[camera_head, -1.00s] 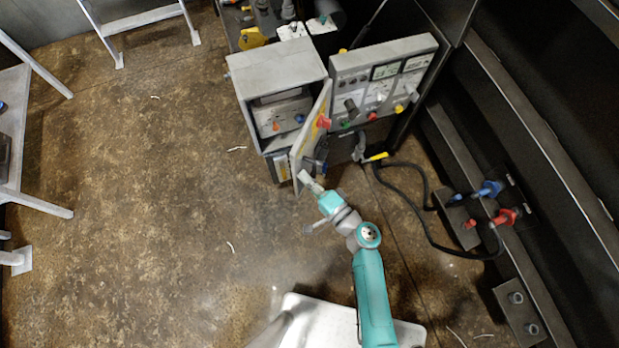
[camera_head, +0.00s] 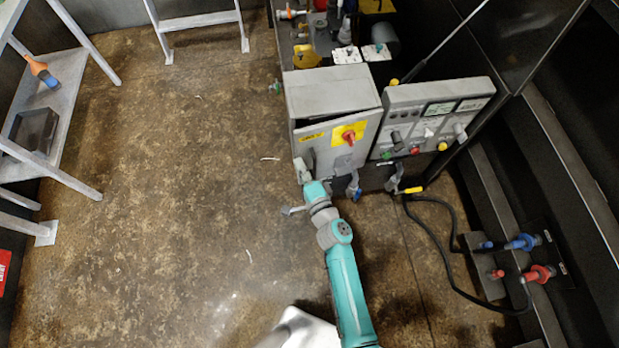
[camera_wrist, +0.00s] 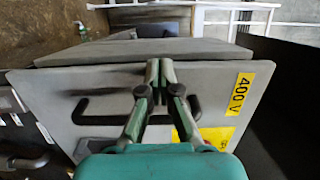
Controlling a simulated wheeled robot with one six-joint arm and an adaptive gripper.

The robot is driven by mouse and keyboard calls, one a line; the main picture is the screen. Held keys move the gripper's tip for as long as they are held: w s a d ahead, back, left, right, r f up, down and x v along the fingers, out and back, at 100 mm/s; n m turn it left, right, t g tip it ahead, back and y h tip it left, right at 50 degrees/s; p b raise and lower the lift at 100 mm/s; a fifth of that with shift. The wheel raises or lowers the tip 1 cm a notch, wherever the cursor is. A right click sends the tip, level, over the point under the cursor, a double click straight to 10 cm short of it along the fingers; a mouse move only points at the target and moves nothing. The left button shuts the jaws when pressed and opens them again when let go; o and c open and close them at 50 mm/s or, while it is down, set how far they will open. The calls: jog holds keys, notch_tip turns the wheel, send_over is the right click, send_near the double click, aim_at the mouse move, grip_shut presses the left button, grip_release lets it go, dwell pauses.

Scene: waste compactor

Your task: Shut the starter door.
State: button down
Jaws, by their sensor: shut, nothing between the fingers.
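The starter door (camera_head: 325,153) is the grey front panel of a grey box (camera_head: 333,92), with a yellow plate and red rotary switch (camera_head: 349,136). It lies almost flush with the box; a thin dark gap shows along its top edge at the left. The wrist view shows the door (camera_wrist: 95,85) close up, with a black handle (camera_wrist: 95,108) and a yellow 400 V label (camera_wrist: 240,94). My gripper (camera_head: 302,168) is shut and empty at the door's lower left. In the wrist view its fingertips (camera_wrist: 160,66) are at the door's face; contact is unclear.
A grey control panel (camera_head: 435,117) with knobs stands right of the box. A black cable (camera_head: 452,250) runs over the floor to red and blue connectors (camera_head: 540,273). A grey metal rack (camera_head: 60,110) stands at the left. The brown floor (camera_head: 190,190) between is open.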

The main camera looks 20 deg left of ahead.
jog(key=x, duration=0.3)
jog(key=shift+w+a+r, duration=0.1)
jog(key=shift+w+a, duration=0.1)
jog(key=shift+w, duration=0.15)
jog(key=shift+w+r, duration=0.1)
